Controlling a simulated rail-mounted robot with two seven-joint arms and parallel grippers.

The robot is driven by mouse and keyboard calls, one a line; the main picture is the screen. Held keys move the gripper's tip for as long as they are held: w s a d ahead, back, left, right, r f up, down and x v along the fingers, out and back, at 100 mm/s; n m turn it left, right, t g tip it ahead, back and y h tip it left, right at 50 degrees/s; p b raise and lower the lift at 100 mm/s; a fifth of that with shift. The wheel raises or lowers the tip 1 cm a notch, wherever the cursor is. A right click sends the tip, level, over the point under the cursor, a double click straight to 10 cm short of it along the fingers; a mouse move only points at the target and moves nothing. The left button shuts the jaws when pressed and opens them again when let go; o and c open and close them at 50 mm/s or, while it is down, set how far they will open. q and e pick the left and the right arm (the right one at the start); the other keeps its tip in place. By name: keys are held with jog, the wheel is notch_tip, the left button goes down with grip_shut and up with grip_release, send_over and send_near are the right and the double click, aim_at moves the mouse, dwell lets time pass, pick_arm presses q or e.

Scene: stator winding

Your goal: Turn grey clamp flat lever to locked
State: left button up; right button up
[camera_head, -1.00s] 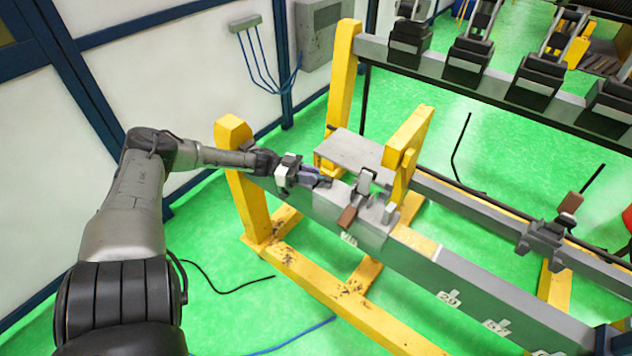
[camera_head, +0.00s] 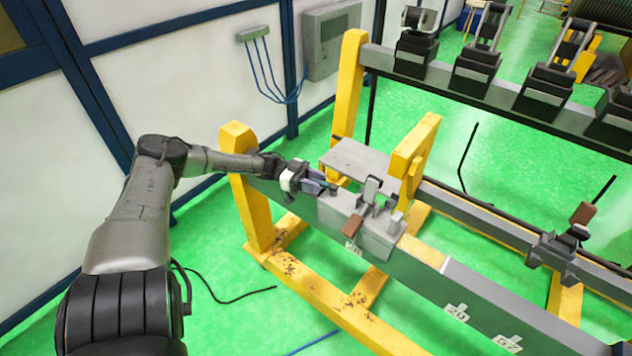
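A grey clamp block (camera_head: 370,238) sits on the near rail. A brown flat lever (camera_head: 353,226) lies low at its front, and a grey upright piece (camera_head: 371,188) stands on its top. My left gripper (camera_head: 333,188) reaches in from the left, just left of the upright piece and close above the block's left end. Its fingers are small and partly merged with the parts behind, so their opening and any contact with the clamp are unclear. My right gripper is not in view.
A yellow post (camera_head: 408,158) stands right behind the clamp, with a flat grey plate (camera_head: 358,160) to its left. Another clamp (camera_head: 557,252) with a raised brown handle (camera_head: 583,213) is on the far rail. A yellow end post (camera_head: 245,180) stands below my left forearm.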

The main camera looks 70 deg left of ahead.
pick_arm(q)
jog(key=shift+o, duration=0.6)
jog(key=shift+r, duration=0.1)
jog(key=shift+s+a, duration=0.1)
jog(key=shift+a, duration=0.05)
jog(key=p+v, duration=0.1)
jog(key=v, duration=1.2)
jog(key=shift+s+p, duration=0.2)
jog(key=shift+p, duration=0.1)
jog(key=shift+a, duration=0.15)
